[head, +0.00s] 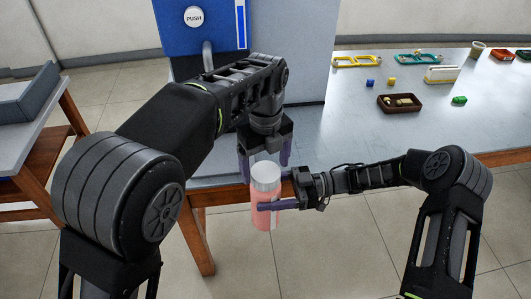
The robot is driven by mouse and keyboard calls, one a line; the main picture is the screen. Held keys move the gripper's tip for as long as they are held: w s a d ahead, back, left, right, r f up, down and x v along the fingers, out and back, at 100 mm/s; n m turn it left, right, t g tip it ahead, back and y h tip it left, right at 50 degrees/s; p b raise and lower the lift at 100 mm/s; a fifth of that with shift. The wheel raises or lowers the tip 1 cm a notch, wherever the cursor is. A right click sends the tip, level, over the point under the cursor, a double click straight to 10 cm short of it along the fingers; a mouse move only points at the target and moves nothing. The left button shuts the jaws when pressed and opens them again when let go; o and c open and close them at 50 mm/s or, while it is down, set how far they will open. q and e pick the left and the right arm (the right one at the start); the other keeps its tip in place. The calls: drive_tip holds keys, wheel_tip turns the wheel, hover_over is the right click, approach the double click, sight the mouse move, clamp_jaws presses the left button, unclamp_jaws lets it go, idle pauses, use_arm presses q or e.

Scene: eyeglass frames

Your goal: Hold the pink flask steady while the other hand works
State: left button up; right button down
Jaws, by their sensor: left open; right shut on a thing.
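The pink flask (266,215) is upright in the lower middle of the head view, in front of the table's near edge. It has a pale grey-white lid (265,175). My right gripper (272,204) comes in from the right and is shut on the flask's body. My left gripper (265,158) points down just above and behind the lid. Its fingers are open, one to each side of the lid; whether they touch it I cannot tell.
A blue dispenser (222,38) with a PUSH button stands behind my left arm. On the table (345,125) are a brown tray (385,107), yellow (357,61) and teal (417,57) frames, small blocks and a green piece (459,100). Another table (25,130) is left.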

sight(266, 199)
use_arm(q)
drive_tip(key=shift+f, duration=1.25)
drive_tip(key=shift+c, duration=0.5)
